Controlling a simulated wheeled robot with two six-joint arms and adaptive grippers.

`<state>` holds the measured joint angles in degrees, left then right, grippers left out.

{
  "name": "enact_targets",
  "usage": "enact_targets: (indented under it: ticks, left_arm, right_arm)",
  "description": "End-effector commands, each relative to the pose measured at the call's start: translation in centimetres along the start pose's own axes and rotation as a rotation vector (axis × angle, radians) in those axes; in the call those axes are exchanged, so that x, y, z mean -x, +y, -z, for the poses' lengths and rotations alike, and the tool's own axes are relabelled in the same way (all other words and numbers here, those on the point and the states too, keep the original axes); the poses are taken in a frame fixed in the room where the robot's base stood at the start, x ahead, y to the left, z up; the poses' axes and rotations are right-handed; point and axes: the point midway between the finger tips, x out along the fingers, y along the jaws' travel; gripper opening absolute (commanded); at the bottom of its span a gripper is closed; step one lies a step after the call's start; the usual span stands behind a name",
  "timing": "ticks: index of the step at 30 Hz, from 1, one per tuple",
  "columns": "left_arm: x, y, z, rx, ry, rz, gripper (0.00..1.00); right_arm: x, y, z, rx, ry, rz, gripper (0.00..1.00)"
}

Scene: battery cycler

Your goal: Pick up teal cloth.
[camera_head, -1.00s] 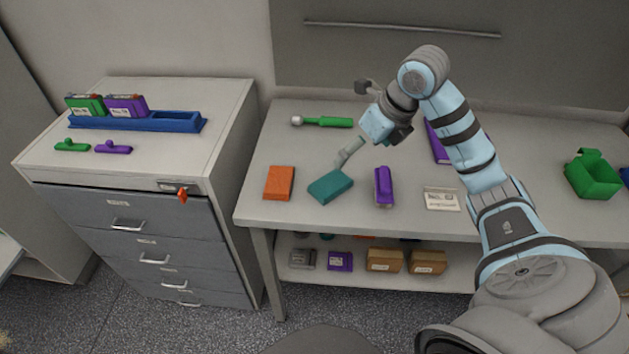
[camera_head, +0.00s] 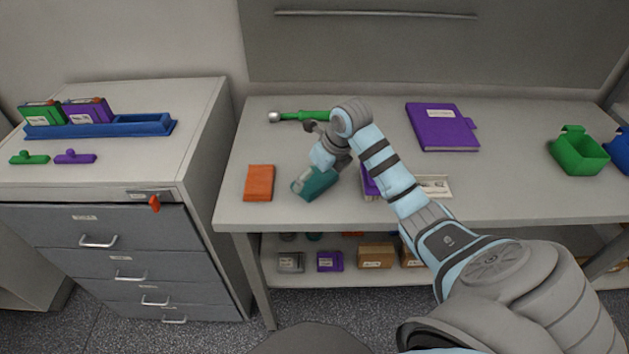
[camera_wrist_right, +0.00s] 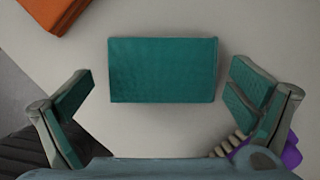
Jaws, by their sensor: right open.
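The teal cloth (camera_head: 318,184) is a flat folded block on the table, right of an orange block. In the right wrist view the teal cloth (camera_wrist_right: 162,70) lies whole and level, ahead of and between the fingers. My right gripper (camera_head: 304,184) is over the cloth in the head view and partly covers it. In the wrist view my right gripper (camera_wrist_right: 158,112) is open and empty, its teal-padded fingers wide apart, one on either side of the cloth's near edge. I see no contact. My left gripper is not in view.
The orange block (camera_head: 259,183) lies left of the cloth. A purple object (camera_head: 369,182) is close on its right, partly behind my arm. A green-handled tool (camera_head: 300,116) lies behind.

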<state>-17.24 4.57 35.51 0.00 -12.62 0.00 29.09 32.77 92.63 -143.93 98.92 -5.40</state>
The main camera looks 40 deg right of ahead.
Motion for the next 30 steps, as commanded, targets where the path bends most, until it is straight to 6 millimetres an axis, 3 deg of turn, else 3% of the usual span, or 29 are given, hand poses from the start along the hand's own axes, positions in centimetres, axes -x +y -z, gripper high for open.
enact_targets:
  ticks: [3, 8, 14, 17, 25, 30]
  left_arm:
    - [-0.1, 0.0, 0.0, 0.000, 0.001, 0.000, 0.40]
    - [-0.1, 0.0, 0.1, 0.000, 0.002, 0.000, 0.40]
    - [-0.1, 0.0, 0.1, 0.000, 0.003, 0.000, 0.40]
    - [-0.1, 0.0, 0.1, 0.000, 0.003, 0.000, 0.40]
    - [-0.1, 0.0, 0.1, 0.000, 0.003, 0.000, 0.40]
    - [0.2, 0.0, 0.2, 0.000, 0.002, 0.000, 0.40]
  right_arm:
    - [-1.1, 0.0, 0.1, 0.000, 0.001, 0.001, 1.00]
    - [-1.1, -0.1, 0.1, 0.000, 0.000, 0.002, 1.00]
    - [-1.1, -0.1, 0.1, 0.000, 0.000, 0.002, 0.70]
    - [-1.0, -0.1, 0.1, 0.000, 0.000, 0.002, 0.61]
    - [-0.6, -0.1, -0.1, 0.000, -0.001, 0.002, 0.61]
    - [1.8, -0.1, -1.1, 0.000, -0.004, 0.004, 0.61]
